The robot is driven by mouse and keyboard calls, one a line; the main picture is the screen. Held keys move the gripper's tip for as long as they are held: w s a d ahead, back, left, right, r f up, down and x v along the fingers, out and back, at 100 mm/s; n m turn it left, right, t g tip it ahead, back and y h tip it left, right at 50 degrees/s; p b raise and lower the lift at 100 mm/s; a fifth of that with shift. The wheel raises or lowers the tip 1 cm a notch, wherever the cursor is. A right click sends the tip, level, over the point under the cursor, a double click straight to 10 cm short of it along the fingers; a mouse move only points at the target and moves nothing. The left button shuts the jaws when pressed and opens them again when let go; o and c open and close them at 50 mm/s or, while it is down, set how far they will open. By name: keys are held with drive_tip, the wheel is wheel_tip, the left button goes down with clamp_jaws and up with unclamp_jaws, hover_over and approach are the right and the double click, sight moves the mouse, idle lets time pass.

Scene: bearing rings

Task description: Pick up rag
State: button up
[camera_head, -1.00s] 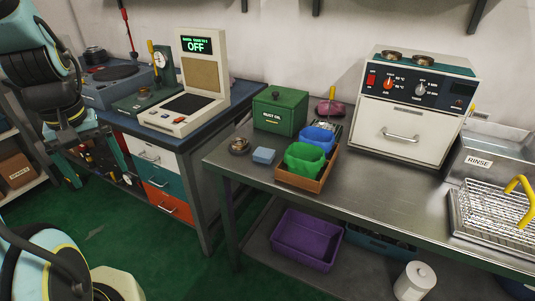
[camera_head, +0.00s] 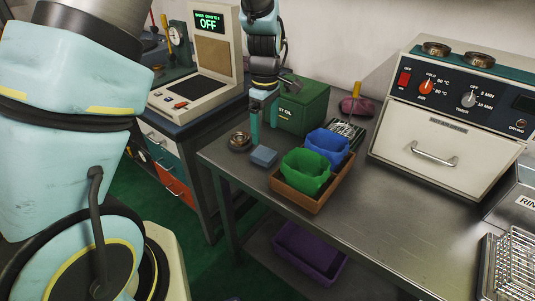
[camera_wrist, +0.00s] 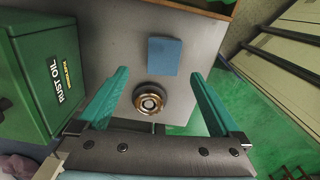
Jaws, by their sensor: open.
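A small flat blue square that looks like the folded rag (camera_head: 264,156) lies on the steel table near its left edge, in front of the green rust oil box. It also shows in the wrist view as a blue rag (camera_wrist: 164,56) at the top middle. My gripper (camera_head: 264,128) is above the table, just behind the rag in the head view. In the wrist view my gripper (camera_wrist: 160,75) has its teal fingers apart and empty, with the rag just beyond the tips and between their lines.
A metal bearing ring (camera_head: 240,142) sits left of the rag; in the wrist view the ring (camera_wrist: 150,98) lies between the fingers. The rust oil box (camera_head: 304,106) stands close beside my gripper. A brown tray (camera_head: 296,199) with green and blue containers is to the right.

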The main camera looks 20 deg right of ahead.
sight(264, 153)
wheel_tip(264, 153, down, 3)
drive_tip(key=shift+r, duration=0.2)
drive_tip(key=f, duration=0.1)
drive_tip(key=f+p, duration=0.2)
drive_tip(key=f, duration=0.1)
drive_tip(key=shift+s+a, duration=0.2)
drive_tip(key=shift+a, duration=0.1)
drive_tip(key=shift+f, duration=0.55)
drive_tip(key=c, duration=1.3)
